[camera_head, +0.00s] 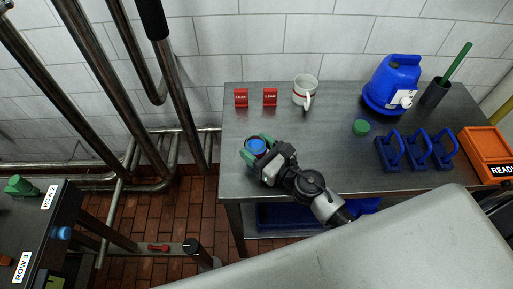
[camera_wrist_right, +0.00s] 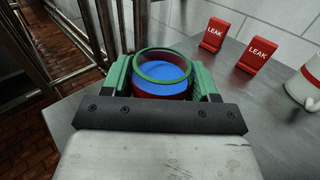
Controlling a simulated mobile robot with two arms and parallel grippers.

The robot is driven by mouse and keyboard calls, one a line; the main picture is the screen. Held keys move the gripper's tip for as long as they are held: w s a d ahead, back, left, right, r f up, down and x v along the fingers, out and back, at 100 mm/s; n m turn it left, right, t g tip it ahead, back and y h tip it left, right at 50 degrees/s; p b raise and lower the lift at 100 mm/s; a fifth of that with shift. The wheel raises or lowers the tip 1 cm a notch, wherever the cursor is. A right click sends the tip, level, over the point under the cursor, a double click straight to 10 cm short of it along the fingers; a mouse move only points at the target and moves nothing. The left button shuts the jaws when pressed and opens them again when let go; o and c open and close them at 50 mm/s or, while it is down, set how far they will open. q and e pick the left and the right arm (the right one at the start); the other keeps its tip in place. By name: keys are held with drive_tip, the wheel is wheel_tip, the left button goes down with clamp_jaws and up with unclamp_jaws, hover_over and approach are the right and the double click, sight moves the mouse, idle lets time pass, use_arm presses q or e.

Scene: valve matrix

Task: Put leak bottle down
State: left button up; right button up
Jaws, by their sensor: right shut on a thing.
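The leak bottle (camera_head: 256,146) is a round vessel with a blue top inside a rim, near the left front of the steel table. In the right wrist view the bottle (camera_wrist_right: 162,72) shows a green ring, a blue disc and a dark red side. My right gripper (camera_head: 259,151) has its green fingers shut on the bottle, one on each side. The bottle looks roughly upright; its base is hidden, so I cannot tell whether it touches the table. My left gripper is not in view.
The steel table (camera_head: 335,128) has free room around the bottle. Two red LEAK signs (camera_head: 241,97) and a white mug (camera_head: 305,91) stand behind. A green cap (camera_head: 361,127), blue handled items (camera_head: 415,150), a blue jug (camera_head: 388,84) and an orange tray (camera_head: 486,150) are right.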

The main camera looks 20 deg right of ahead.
drive_tip(key=shift+f, duration=0.2)
drive_tip(key=o, duration=0.9)
drive_tip(key=shift+r, duration=0.1)
drive_tip(key=shift+r, duration=0.25)
drive_tip(key=b+v, duration=0.1)
drive_tip(key=v, duration=0.2)
drive_tip(key=b+v, duration=0.2)
drive_tip(key=v, duration=0.2)
drive_tip(key=b+v, duration=0.2)
drive_tip(key=v, duration=0.2)
drive_tip(key=shift+f, duration=0.3)
drive_tip(key=shift+s+d+r, duration=0.2)
drive_tip(key=shift+s+r, duration=0.05)
drive_tip(key=shift+s, duration=0.25)
